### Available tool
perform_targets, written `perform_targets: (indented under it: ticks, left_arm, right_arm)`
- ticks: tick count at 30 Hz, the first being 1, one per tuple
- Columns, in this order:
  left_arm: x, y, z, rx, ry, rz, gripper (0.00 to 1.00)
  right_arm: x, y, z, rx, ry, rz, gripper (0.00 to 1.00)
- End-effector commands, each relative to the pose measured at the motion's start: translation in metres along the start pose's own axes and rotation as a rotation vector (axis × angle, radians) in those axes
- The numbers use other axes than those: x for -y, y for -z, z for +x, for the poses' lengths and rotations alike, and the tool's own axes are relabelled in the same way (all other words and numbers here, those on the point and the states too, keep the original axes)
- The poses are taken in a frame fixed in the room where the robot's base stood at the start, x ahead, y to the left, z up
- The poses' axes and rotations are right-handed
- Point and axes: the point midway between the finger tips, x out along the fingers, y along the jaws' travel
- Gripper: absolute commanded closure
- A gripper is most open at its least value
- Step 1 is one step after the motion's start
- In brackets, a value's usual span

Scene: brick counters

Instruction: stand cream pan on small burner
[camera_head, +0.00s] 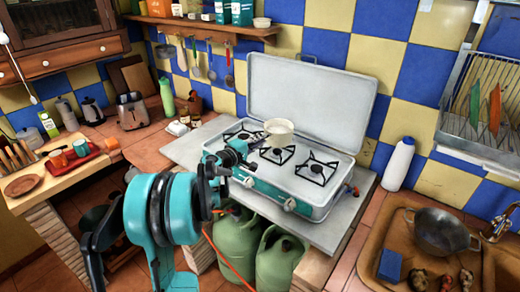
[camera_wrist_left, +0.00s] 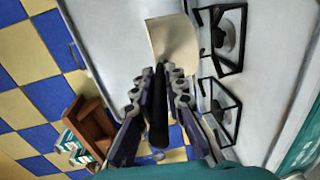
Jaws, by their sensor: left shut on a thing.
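The cream pan (camera_head: 278,130) is upright over the camping stove (camera_head: 254,183), at the back of the middle burner (camera_head: 277,154). I cannot tell whether its base touches the stove. My left gripper (camera_head: 252,147) reaches in from the front left and is shut on the pan's dark handle. In the left wrist view the handle (camera_wrist_left: 158,115) lies between the fingers (camera_wrist_left: 160,82), and the cream pan wall (camera_wrist_left: 174,40) is just ahead. Other burners show at left (camera_head: 243,134) and right (camera_head: 319,170). My right gripper is not in view.
The stove's raised lid (camera_head: 310,95) stands behind the pan. A white bottle (camera_head: 398,165) stands to the right, near the sink with a metal pan (camera_head: 440,231). Green gas bottles (camera_head: 237,243) are below the stove. A toaster (camera_head: 132,111) stands left.

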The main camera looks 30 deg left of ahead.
Motion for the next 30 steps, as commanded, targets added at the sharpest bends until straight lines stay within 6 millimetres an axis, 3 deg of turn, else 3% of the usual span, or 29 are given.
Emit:
perform_targets:
  ticks: [1,5,18,19,21,30]
  left_arm:
    - [0.012,0.000,0.002,0.000,-0.001,-0.001,1.00]
    - [0.027,0.000,0.004,0.000,-0.001,-0.001,1.00]
    - [0.032,-0.001,0.004,0.000,-0.001,-0.001,1.00]
    - [0.033,-0.001,0.004,0.000,0.000,0.000,0.86]
    - [0.032,-0.001,0.004,0.000,0.000,0.000,0.68]
    - [0.031,-0.001,0.004,0.000,0.000,0.000,0.68]
  right_arm:
    - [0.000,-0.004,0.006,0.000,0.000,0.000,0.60]
    - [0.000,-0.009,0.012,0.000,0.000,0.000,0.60]
    - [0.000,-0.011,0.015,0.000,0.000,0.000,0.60]
    - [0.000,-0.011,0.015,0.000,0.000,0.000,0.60]
    - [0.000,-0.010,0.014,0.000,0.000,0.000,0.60]
    - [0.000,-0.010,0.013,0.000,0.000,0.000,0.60]
